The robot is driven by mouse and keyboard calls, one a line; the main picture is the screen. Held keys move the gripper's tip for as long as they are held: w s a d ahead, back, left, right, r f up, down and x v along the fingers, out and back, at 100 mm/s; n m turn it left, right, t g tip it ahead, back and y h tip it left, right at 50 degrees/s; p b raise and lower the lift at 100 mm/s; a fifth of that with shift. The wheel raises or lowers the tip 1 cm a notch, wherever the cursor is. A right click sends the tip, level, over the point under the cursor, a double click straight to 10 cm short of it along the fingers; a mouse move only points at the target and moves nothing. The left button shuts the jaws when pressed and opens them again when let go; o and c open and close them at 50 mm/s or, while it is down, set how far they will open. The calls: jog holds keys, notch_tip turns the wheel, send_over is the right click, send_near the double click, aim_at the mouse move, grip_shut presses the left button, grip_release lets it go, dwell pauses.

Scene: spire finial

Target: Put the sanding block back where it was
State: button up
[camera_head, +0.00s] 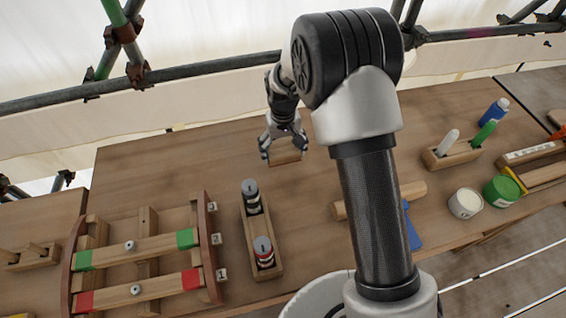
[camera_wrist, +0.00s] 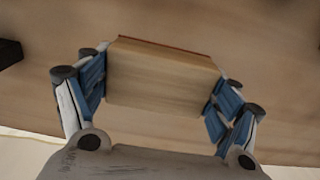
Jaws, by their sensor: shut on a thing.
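The sanding block (camera_wrist: 163,80) is a pale wooden block with a thin reddish-brown edge. It sits between the blue pads of my gripper (camera_wrist: 160,98) in the wrist view, with a pad against each end. In the head view my gripper (camera_head: 284,150) is over the back middle of the wooden table, and the block (camera_head: 286,157) shows beneath its fingers. I cannot tell whether the block touches the table or is just above it.
Right are a wooden roller (camera_head: 412,190), a white tin (camera_head: 465,203), a green tin (camera_head: 502,190) and a blue bottle (camera_head: 494,111). The back left tabletop is clear.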

aim_at(283, 161)
jog(key=shift+f+b, duration=0.65)
jog(key=shift+f, duration=1.8)
jog(key=shift+f, duration=0.1)
jog(key=shift+f, duration=0.15)
jog(key=o, duration=1)
jog(key=shift+o, duration=0.2)
